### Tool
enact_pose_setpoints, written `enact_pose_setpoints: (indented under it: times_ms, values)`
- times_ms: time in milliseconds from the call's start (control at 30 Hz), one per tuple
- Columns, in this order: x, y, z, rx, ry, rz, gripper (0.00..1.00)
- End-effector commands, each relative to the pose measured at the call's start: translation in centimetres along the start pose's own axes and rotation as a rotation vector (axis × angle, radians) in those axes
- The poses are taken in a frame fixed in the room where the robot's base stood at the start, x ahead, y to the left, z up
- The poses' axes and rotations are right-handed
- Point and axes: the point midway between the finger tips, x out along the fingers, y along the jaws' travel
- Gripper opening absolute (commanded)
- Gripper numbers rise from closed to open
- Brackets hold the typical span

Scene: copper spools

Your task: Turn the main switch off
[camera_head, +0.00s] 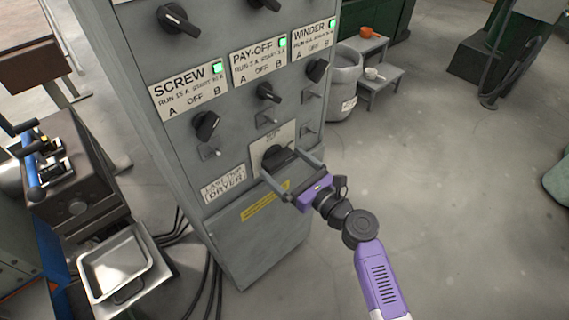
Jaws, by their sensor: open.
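The main switch (275,154) is a large black rotary knob on a pale plate (287,136), low on the front of a grey control cabinet (232,228). My purple gripper (286,166) is at the knob, coming from the lower right. Its two grey fingers are apart, one to the left below the knob and one to the right. The knob shows between and behind them. I cannot tell whether the fingers touch it. The knob's exact pointing direction and the lettering on its plate are too small or partly hidden to read.
Smaller black knobs (206,125) sit above, under SCREW, PAY-OFF and WINDER labels with green lamps lit. Small toggles (266,119) lie close above the main switch. A metal tray (113,264) stands left. A bin (343,82) and step stool (378,84) stand behind.

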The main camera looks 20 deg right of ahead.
Motion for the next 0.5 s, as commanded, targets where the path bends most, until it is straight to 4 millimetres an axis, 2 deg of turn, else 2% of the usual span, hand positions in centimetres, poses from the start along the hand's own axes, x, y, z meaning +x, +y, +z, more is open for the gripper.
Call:
enact_pose_setpoints:
  times_ms: [333, 500]
  values:
    - [0.51, 0.01, -0.01, -0.001, 0.0, 0.0, 1.0]
    - [0.49, 0.01, 0.0, -0.001, 0.0, 0.0, 0.67]
